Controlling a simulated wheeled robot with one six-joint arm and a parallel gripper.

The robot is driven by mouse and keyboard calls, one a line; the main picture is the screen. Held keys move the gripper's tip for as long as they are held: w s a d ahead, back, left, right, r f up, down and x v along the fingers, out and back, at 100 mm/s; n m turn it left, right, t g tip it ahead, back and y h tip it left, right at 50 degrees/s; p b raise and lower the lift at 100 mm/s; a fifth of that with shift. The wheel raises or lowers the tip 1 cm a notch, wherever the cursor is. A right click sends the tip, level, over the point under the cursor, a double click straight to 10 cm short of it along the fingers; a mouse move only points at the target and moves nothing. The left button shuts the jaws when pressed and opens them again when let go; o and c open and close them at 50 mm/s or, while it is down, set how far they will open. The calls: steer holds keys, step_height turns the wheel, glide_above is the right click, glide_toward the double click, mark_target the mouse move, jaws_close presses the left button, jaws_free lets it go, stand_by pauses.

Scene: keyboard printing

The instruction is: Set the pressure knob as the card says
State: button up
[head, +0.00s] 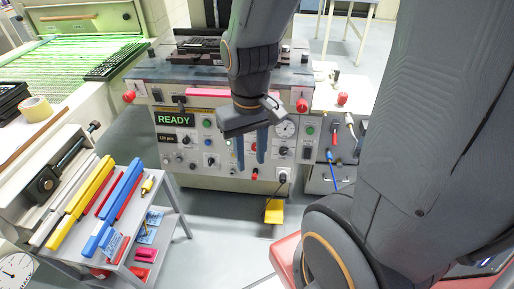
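The control panel (222,172) of the machine carries a display reading "READY", a round dial gauge (285,129) and several small knobs. A dark knob (284,151) sits just below the gauge, and another dark knob (283,177) is lower down. I cannot read which is the pressure knob, or where any pointer stands. My gripper (251,161) hangs in front of the panel, left of the gauge, its two fingers pointing down and apart with nothing between them. It hides part of the panel. I cannot make out which card gives the setting.
A grey cart (178,212) at the lower left holds yellow, blue and red bars and small blue cards (150,226). Red knobs (302,105) stick out at the panel's top corners. Grey floor is open between cart and panel.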

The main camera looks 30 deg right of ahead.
steer(key=shift+o, duration=2.1)
steer(key=shift+w+d+f, duration=0.15)
steer(key=shift+w, duration=0.1)
steer(key=w+d+f+m+t+b, duration=0.1)
steer(key=w+d+f, duration=0.25)
steer(key=w, duration=0.25)
steer(key=w+d+f+m+t+h+b, duration=0.1)
steer(key=w+d+f+m, duration=0.1)
steer(key=w+d+f, duration=0.3)
steer(key=w+d+f+m+t+b, duration=0.1)
steer(key=w+f, duration=0.2)
steer(key=w, duration=0.5)
steer(key=shift+w+d+f+m+t+y+b, duration=0.1)
steer(key=shift+w+d+f+m+t+b, duration=0.45)
steer(key=shift+w+d+f, duration=1.75)
steer(key=shift+w+d+f+m+t+y+b, duration=0.1)
steer(key=shift+w+d+f+m+t+b, duration=0.4)
steer(key=shift+w+f, duration=3.5)
steer(key=shift+w+d+f+m+t+y+b, duration=0.2)
steer(key=shift+w+d+f+m, duration=1.15)
steer(key=shift+f, duration=3.65)
steer(key=shift+s+d+n, duration=0.1)
steer(key=shift+d+n, duration=0.05)
steer(key=shift+n, duration=0.15)
steer(key=c, duration=1)
